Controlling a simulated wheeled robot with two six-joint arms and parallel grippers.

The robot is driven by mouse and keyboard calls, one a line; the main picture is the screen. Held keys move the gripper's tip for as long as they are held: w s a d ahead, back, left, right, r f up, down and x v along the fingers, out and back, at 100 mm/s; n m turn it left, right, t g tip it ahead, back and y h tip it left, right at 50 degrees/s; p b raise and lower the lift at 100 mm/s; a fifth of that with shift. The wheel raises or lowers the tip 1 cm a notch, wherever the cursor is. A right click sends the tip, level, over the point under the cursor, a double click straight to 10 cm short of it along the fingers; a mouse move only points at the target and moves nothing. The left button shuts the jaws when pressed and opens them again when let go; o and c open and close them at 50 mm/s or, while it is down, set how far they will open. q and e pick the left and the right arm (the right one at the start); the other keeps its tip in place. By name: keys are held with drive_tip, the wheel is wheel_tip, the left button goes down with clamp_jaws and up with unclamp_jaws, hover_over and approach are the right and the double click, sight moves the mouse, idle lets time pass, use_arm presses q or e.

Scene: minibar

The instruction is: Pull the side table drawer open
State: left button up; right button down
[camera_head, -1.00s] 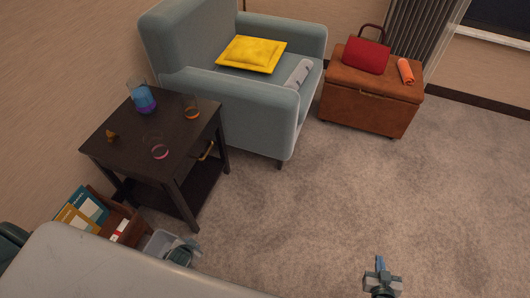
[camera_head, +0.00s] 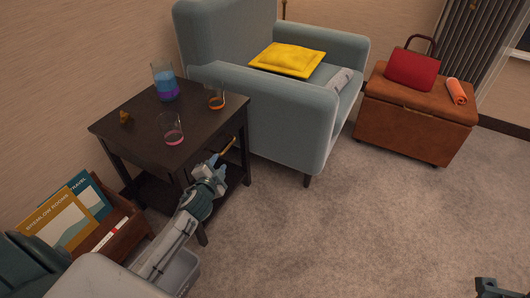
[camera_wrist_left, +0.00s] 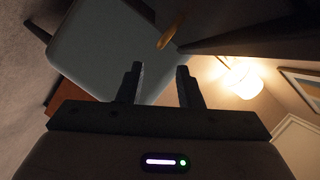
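The dark side table (camera_head: 135,128) stands at left in the head view. Its drawer front faces right, with a brass handle (camera_head: 228,147) on it; the gripper hides part of that front. I see no clear gap around the drawer. My left gripper (camera_head: 217,162) is just in front of the handle. In the left wrist view the gripper (camera_wrist_left: 157,82) is open, with nothing between its fingers. The handle (camera_wrist_left: 168,30) shows beyond the fingertips there, apart from them. My right gripper (camera_head: 498,286) is partly cut off at the bottom right; its opening is unclear.
A blue and purple beaker (camera_head: 165,84), two glasses and a small brown object stand on the tabletop. The grey armchair (camera_head: 300,115) is close behind the table. Carpet at right is free.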

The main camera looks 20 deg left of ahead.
sight(226, 148)
use_arm(q)
drive_tip(key=b+x, duration=0.1)
drive_tip(key=x, duration=0.9)
drive_tip(key=shift+w+f+b, duration=0.1)
drive_tip(key=shift+b, duration=0.2)
drive_tip(key=shift+c, duration=0.4)
clamp_jaws()
